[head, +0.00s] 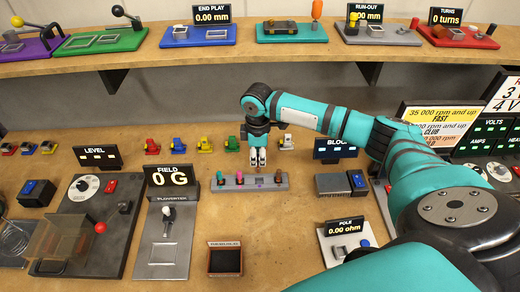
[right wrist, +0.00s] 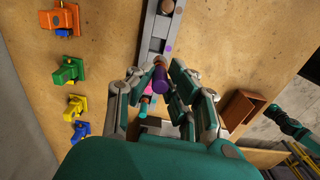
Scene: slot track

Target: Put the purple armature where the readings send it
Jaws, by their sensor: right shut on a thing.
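My right gripper (head: 258,160) hangs straight down over a grey rack (head: 250,184) in the head view. In the right wrist view its fingers (right wrist: 162,84) are shut on the purple armature (right wrist: 160,76), which stands end-on toward the camera. A pink armature (head: 239,177) and a teal one (head: 222,179) stand in the rack to the left, and a brown-topped one (head: 279,176) to the right. I cannot tell whether the purple one is clear of its slot. A field meter (head: 171,176) reads 0 G. My left gripper is not in view.
A block box (head: 336,184), a pole meter (head: 344,228) reading 0.00 ohm and a dark tray (head: 225,259) stand nearby. Small coloured stands (head: 204,145) line the back. A shelf (head: 220,62) holds end play, run-out and turns gauges. A rules sign (head: 436,122) is partly behind my arm.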

